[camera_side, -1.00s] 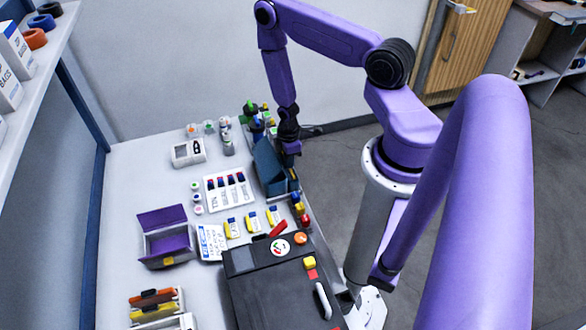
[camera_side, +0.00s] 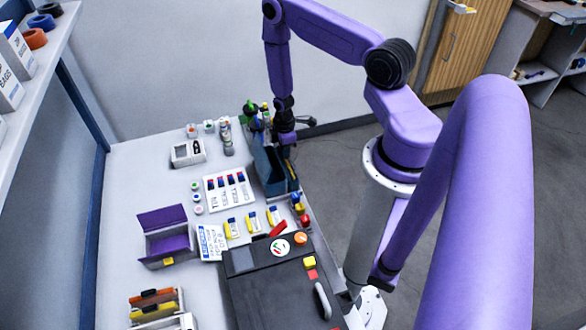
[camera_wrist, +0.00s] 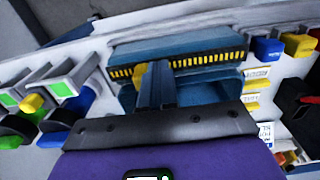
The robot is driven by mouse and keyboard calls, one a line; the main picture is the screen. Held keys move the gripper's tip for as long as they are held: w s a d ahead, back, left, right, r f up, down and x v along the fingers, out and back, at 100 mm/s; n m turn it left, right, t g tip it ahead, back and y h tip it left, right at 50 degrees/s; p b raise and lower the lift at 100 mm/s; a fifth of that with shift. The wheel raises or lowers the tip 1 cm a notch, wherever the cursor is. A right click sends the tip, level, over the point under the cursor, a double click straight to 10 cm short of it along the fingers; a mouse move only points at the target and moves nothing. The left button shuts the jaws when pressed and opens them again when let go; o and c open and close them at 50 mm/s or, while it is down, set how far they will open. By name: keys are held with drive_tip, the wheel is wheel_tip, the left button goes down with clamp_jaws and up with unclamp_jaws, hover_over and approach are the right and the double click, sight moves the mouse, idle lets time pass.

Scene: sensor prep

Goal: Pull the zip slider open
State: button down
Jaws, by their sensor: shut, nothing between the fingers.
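The blue zip case (camera_side: 266,165) stands open-topped near the back right edge of the table. In the wrist view the same case (camera_wrist: 205,52) has a dark zip strip with a row of yellow teeth (camera_wrist: 200,60). In the side view my gripper (camera_side: 289,164) is small and partly unclear.
A black machine (camera_side: 270,285) fills the front right. A white labelled card (camera_side: 229,191) with several dark pieces lies left of the case. Several bottles (camera_side: 228,145) and a green-topped cluster (camera_side: 252,115) stand behind. A purple open box (camera_side: 165,243) sits at left. Bare table shows between.

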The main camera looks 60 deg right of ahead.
drive_tip(key=shift+w+d, duration=0.9)
drive_tip(key=shift+s+a, duration=0.3)
drive_tip(key=shift+a, duration=0.05)
drive_tip(key=shift+r, duration=3.5)
